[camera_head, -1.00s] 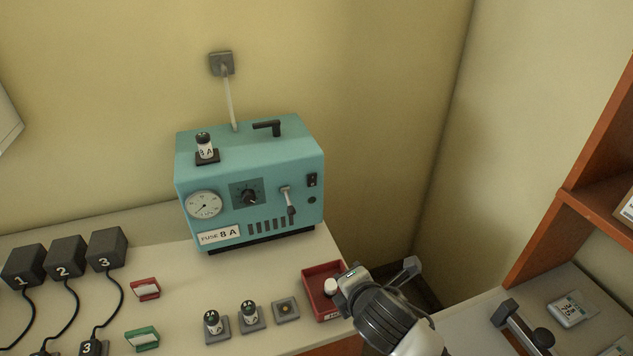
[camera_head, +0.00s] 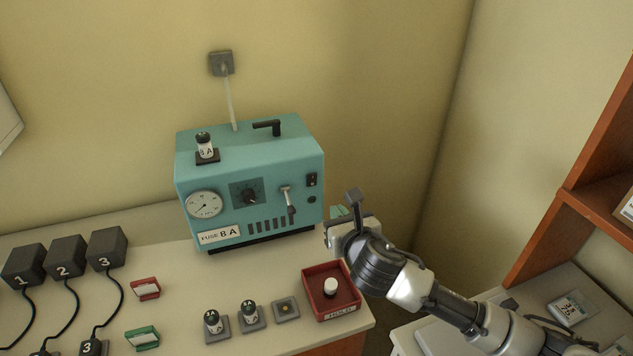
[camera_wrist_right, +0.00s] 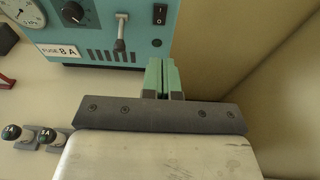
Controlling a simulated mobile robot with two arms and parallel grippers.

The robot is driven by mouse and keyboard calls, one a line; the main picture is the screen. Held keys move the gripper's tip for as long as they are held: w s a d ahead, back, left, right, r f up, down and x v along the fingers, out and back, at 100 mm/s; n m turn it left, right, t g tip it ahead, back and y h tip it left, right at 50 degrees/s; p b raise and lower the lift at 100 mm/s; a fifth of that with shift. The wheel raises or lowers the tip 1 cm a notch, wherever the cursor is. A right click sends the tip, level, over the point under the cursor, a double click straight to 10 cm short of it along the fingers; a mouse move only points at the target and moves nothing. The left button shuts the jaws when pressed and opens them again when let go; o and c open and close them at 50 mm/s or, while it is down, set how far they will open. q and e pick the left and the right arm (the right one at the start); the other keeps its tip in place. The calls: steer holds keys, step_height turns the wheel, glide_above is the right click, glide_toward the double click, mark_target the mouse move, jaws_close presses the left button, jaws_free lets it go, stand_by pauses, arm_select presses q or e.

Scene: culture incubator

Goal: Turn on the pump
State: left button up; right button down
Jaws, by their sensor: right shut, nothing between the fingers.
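The pump is a teal box (camera_head: 250,170) on the counter against the wall. Its front has a round gauge (camera_head: 205,204), a dark knob (camera_head: 249,196), a lever (camera_head: 288,200) and a black rocker switch (camera_head: 311,180) at the right. The switch also shows in the right wrist view (camera_wrist_right: 160,14). An "8 A" fuse (camera_head: 204,146) stands on top of the pump. My right gripper (camera_head: 338,212) is just right of the pump's front, apart from it. In the right wrist view its teal fingertips (camera_wrist_right: 163,75) are shut and empty, below the switch. My left gripper is not in view.
A red "HOLD" tray (camera_head: 345,312) with a white-topped item (camera_head: 329,286) sits at the counter's right end. Two fuses (camera_head: 213,322) and an empty holder (camera_head: 286,308) stand left of it. Black numbered blocks (camera_head: 66,257) are at left.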

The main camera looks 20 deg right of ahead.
mark_target(313, 176)
steer(key=w+p, duration=0.1)
steer(key=w, duration=0.3)
steer(key=w+f+p, duration=0.1)
steer(key=w, duration=0.4)
steer(key=w+p, duration=0.1)
steer(key=w, duration=0.3)
steer(key=shift+w+a+f, duration=0.2)
steer(key=shift+w+a, duration=0.05)
steer(key=shift+w, duration=0.15)
steer(key=shift+w+r, duration=0.2)
steer(key=shift+r, duration=0.05)
steer(key=shift+f, duration=0.2)
